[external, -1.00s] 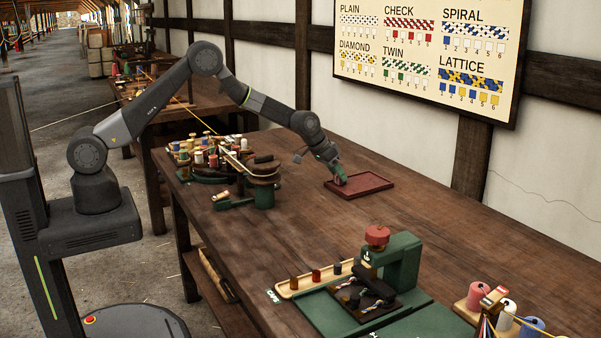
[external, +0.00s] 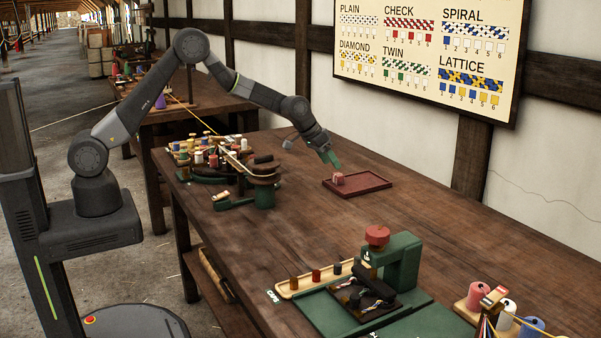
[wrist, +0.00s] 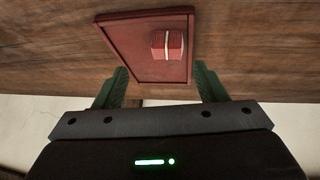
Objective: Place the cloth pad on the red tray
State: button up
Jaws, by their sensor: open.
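The cloth pad (external: 338,178), a small reddish block, sits on the red tray (external: 372,186) near its left end in the external view. In the wrist view the pad (wrist: 168,45) shows a pale stripe across its top and rests inside the tray (wrist: 125,35). My gripper (external: 331,159) is above the pad, apart from it. In the wrist view its two green fingers (wrist: 160,85) are spread wide with nothing between them.
A bobbin-laden braiding stand (external: 263,190) is left of the tray. A green press (external: 402,262) stands at the front of the table, with thread spools (external: 508,310) at right. The wooden tabletop (external: 440,225) between tray and press is clear.

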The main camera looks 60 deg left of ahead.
aim_at(339, 175)
jog(key=v, duration=0.6)
jog(key=shift+b, duration=0.3)
jog(key=p+x, duration=0.1)
jog(key=x, duration=1.1)
jog(key=shift+p, duration=0.3)
jog(key=shift+r, duration=1.05)
